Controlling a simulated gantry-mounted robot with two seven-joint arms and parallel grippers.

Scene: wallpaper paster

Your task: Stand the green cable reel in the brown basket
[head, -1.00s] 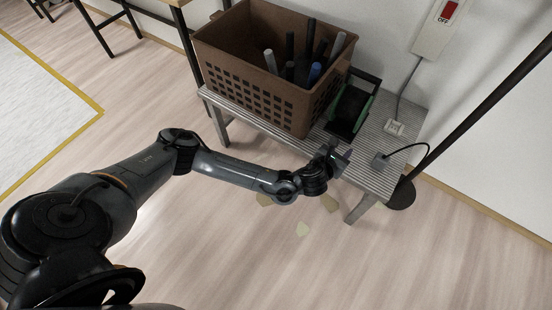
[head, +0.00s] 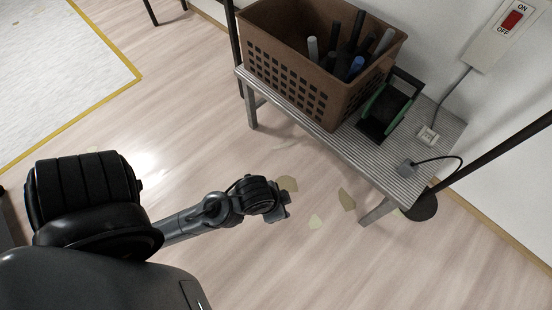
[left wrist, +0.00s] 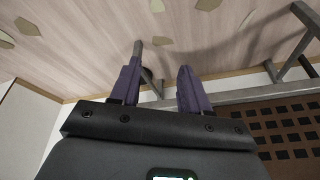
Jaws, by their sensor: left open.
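The green cable reel (head: 385,108), dark with green edges and a black frame handle, stands on the slatted grey bench, just right of the basket. The brown basket (head: 300,84) stands on the bench with several dark, grey and blue rolls or tubes in it. My left gripper (head: 284,202) is over the floor in front of the bench, apart from both reel and basket. In the left wrist view its two purple fingers (left wrist: 160,70) are spread with nothing between them. A perforated brown basket wall (left wrist: 280,128) shows there at the right. My right gripper is out of view.
The bench (head: 352,150) has bare room at its right end, where a grey plug block (head: 406,169) and cable lie. A black pole with a round base (head: 420,206) stands beside it. A wall switch (head: 512,20) hangs behind. Loose scraps (head: 316,221) lie on the floor.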

